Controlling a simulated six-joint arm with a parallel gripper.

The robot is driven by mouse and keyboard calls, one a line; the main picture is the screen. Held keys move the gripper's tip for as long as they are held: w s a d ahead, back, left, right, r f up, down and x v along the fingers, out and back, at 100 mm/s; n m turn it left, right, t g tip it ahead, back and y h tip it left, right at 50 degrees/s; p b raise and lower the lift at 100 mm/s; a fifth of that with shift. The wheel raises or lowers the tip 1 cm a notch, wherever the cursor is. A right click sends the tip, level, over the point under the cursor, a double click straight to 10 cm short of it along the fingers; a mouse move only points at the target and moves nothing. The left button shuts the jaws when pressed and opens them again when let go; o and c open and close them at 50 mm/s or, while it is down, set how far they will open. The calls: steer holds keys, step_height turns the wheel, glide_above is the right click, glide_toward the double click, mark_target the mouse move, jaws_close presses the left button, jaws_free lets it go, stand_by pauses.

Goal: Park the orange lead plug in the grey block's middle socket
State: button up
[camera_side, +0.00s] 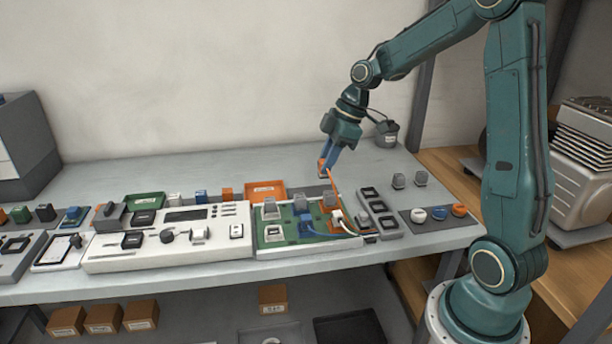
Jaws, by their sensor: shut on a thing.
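My gripper (325,170) points down above the back of the green board and is shut on the orange lead plug (323,163). The plug is small and partly hidden by the blue fingers. An orange lead (332,182) runs from it down towards the board. The grey block (394,228) lies to the right of the board, below and to the right of my gripper. It has a row of dark square sockets, with the middle socket (378,206) between the back and front ones. The held plug is clear of the block.
The green board (272,235) carries grey, blue and orange connectors and white and blue leads. An orange tray (265,189) stands behind it. A white panel (130,262) lies left.

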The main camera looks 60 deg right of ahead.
steer(key=s+d+f, duration=0.4)
steer(key=d, duration=0.3)
steer(key=s+d+f, duration=0.4)
steer(key=s+d, duration=0.1)
steer(key=d, duration=0.2)
steer(key=shift+s+f, duration=0.15)
steer(key=shift+s, duration=0.1)
stand_by(0.6)
steer(key=shift+a+f, duration=0.1)
steer(key=shift+f, duration=0.1)
steer(key=shift+f, duration=1.65)
steer(key=shift+f, duration=1.05)
stand_by(1.7)
steer(key=o, duration=1.4)
steer(key=shift+c, duration=0.2)
steer(key=shift+r, duration=0.15)
